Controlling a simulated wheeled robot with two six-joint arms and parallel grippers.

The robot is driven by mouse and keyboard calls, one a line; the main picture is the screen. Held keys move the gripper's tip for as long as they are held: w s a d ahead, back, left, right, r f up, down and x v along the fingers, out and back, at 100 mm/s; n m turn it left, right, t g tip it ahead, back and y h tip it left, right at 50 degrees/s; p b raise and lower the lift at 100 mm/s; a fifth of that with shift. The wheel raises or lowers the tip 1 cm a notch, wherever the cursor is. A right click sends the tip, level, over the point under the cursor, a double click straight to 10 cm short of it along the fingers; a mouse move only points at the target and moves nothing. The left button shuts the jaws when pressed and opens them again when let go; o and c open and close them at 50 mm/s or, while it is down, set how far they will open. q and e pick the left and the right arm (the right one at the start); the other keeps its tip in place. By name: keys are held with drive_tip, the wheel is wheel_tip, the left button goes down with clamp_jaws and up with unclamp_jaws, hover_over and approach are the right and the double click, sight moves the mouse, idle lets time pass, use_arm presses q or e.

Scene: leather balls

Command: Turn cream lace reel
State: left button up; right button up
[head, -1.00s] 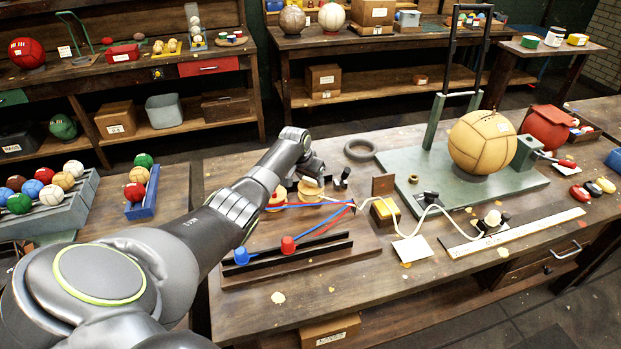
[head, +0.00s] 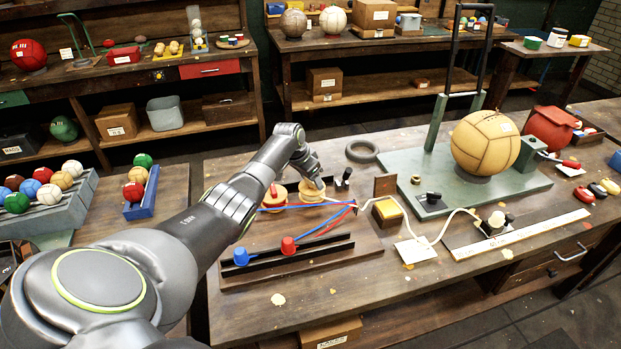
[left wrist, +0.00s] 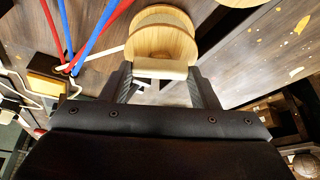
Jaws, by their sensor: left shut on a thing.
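The cream lace reel (head: 312,194) has pale wooden discs and stands on the dark wooden rack on the workbench. My left gripper (head: 313,182) comes down onto it from behind and above. In the left wrist view the reel's wooden discs (left wrist: 162,42) and cream core (left wrist: 160,69) sit between the fingers (left wrist: 160,88), which are shut on it. Much of the reel is hidden by the gripper in the head view. Another reel with a red part (head: 274,197) stands just to its left. My right gripper is not in view.
Blue and red laces (head: 318,207) run near the reel to a gathering point at the right. A green base (head: 455,182) with a tan ball (head: 486,142) lies to the right.

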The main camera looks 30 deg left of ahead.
use_arm(q)
drive_tip(key=o, duration=1)
drive_tip(key=shift+r, duration=0.1)
drive_tip(key=shift+s+a+r, duration=0.15)
drive_tip(key=shift+s+r, duration=0.05)
drive_tip(key=shift+r, duration=0.35)
drive_tip(key=b+v, duration=0.2)
drive_tip(key=v, duration=1.4)
drive_tip(key=shift+r, duration=0.1)
drive_tip(key=shift+r, duration=0.1)
